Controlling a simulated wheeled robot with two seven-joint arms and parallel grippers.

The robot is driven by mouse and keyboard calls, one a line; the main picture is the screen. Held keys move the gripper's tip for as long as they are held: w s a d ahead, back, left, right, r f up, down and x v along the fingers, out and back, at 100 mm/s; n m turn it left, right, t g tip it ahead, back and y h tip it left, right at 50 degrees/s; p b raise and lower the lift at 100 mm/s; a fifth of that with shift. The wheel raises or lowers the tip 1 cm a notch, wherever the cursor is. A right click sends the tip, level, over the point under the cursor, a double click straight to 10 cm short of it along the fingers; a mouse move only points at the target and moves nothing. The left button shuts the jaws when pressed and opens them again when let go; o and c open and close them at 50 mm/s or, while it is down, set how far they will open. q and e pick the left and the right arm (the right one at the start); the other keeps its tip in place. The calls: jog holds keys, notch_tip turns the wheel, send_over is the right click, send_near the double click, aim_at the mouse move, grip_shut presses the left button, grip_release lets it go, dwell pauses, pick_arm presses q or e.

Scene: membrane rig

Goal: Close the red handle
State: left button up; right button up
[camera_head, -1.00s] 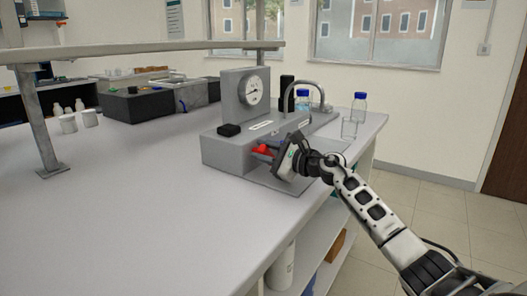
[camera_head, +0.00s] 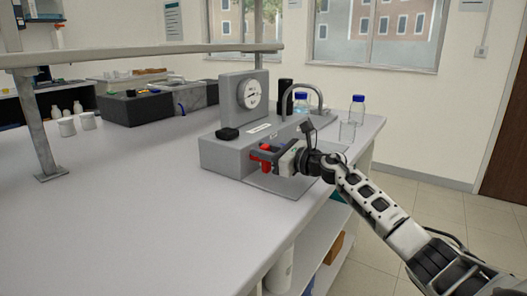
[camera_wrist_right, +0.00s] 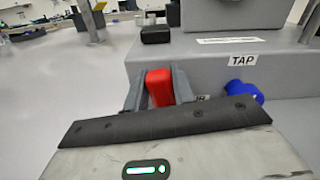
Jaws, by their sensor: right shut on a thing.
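The red handle (camera_head: 261,163) is on the front of the grey rig (camera_head: 222,157), low near its right part in the head view. My right gripper (camera_head: 270,158) is at the rig's front, shut on the red handle. In the right wrist view the red handle (camera_wrist_right: 160,88) stands between the two grey fingers of the gripper (camera_wrist_right: 158,92), which hide its lower end. My left gripper is in neither view.
A blue knob (camera_wrist_right: 244,91) under a "TAP" label is just right of the gripper. The rig carries a gauge (camera_head: 250,93) and a curved spout (camera_head: 318,90). A beaker (camera_head: 347,131) and a blue-capped bottle (camera_head: 357,110) stand to the right. The table's left front is clear.

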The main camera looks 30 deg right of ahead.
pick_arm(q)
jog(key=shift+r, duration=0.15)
pick_arm(e)
jog(key=shift+d+m, duration=0.2)
jog(key=shift+m, duration=0.6)
jog(key=o, duration=1)
jog(key=b+v, duration=0.2)
jog(key=v, duration=1.3)
jog(key=shift+f+b, duration=0.15)
jog(key=shift+b, duration=0.15)
jog(key=shift+s+d, duration=0.25)
jog(key=shift+s, duration=0.15)
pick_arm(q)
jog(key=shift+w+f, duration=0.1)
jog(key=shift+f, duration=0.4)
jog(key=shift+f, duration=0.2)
